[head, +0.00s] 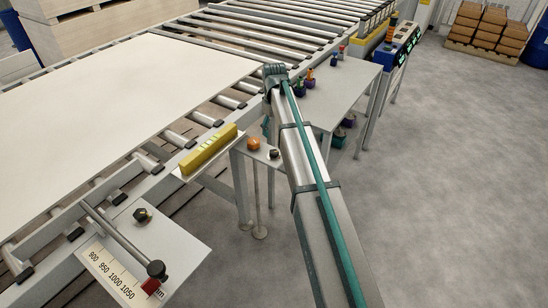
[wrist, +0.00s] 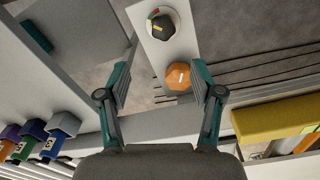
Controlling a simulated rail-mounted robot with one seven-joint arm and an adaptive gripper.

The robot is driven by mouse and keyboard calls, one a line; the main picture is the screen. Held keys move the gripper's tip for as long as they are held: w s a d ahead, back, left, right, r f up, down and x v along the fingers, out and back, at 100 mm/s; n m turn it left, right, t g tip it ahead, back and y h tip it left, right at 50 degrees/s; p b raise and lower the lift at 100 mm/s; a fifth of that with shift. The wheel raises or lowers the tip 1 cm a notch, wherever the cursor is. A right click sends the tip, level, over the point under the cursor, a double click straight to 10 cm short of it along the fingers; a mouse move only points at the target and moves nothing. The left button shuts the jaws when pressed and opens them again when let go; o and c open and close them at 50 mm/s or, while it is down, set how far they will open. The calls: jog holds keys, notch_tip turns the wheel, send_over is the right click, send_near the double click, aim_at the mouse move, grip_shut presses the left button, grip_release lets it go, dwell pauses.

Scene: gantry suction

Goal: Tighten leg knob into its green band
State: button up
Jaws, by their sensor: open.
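A black knob (wrist: 163,27) with a yellow mark sits on a pale narrow plate (wrist: 150,45) in the wrist view. A ring with red, green and white parts shows at its upper edge; this looks like the leg knob and its band. In the head view the dark knob (head: 274,154) is by the table leg, left of my arm. An orange knob (wrist: 178,76) is on the same plate, nearer my gripper. My gripper (wrist: 160,70) is open and empty; the orange knob appears between its fingers, closer to the right one. The black knob appears beyond the fingertips. Contact is not visible.
A yellow level (head: 208,150) lies beside the roller conveyor (head: 180,140), which carries a large white board (head: 120,85). A small table (head: 340,85) is behind my arm.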

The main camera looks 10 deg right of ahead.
aim_at(274, 152)
jog(key=f+n, duration=0.2)
jog(key=f, duration=0.1)
jog(key=f+n, duration=0.2)
jog(key=f, duration=0.2)
jog(key=f+n, duration=0.2)
jog(key=f, duration=0.1)
jog(key=shift+s+f, duration=0.2)
jog(key=shift+s, duration=0.1)
jog(key=c, duration=1.1)
jog(key=shift+r+m+p, duration=0.15)
jog(key=shift+m+p, duration=0.35)
jog(key=shift+p, duration=0.25)
jog(key=shift+c, duration=0.2)
jog(key=shift+m, duration=0.5)
